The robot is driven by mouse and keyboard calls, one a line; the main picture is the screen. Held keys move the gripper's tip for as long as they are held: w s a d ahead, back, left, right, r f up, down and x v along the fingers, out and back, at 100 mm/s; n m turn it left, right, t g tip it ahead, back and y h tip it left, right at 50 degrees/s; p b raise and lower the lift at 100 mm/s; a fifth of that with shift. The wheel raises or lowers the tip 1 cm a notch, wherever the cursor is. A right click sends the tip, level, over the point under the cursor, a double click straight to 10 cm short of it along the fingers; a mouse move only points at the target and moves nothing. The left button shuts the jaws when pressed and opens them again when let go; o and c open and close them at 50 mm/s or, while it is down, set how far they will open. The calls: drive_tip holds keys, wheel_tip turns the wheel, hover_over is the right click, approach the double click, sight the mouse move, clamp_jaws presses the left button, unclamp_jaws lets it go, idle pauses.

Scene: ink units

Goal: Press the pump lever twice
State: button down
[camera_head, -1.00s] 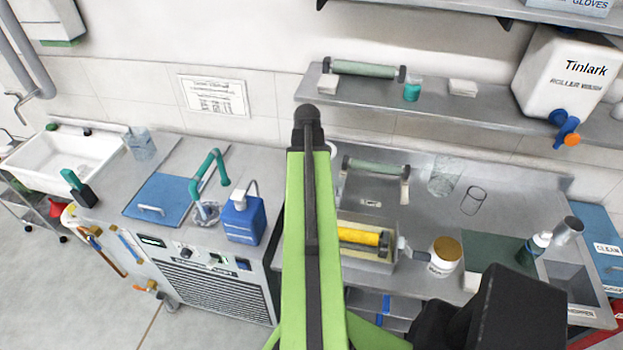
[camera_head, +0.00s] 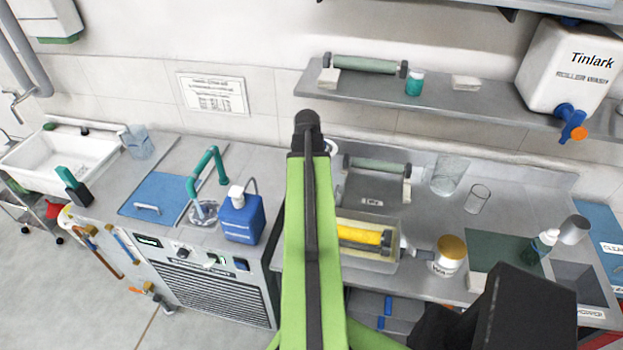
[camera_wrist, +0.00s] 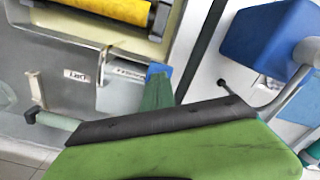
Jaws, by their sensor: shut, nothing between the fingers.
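No part is plainly marked as the pump lever. A blue canister (camera_head: 240,222) with a white head and a grey hose stands on the left unit. It also shows at the upper right of the wrist view (camera_wrist: 262,38). A teal piece with a blue tip (camera_wrist: 157,88) stands out beyond my green arm link in the wrist view; I cannot tell if it is the lever. My arm rises through the middle of the head view and hides the bench behind it. My gripper's fingers are not seen in either view.
A tray (camera_head: 345,262) with a yellow roller lies right of my arm. A green roller on a stand (camera_head: 378,165), a jar (camera_head: 447,256), clear beakers (camera_head: 476,198) and a green bottle (camera_head: 540,246) stand on the bench. A shelf (camera_head: 440,92) runs above. A teal tap (camera_head: 206,172) rises at left.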

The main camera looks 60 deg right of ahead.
drive_tip(key=shift+r+p, duration=1.85)
drive_tip(key=shift+p, duration=0.2)
wheel_tip(320, 180, up, 6)
drive_tip(key=p, duration=0.6)
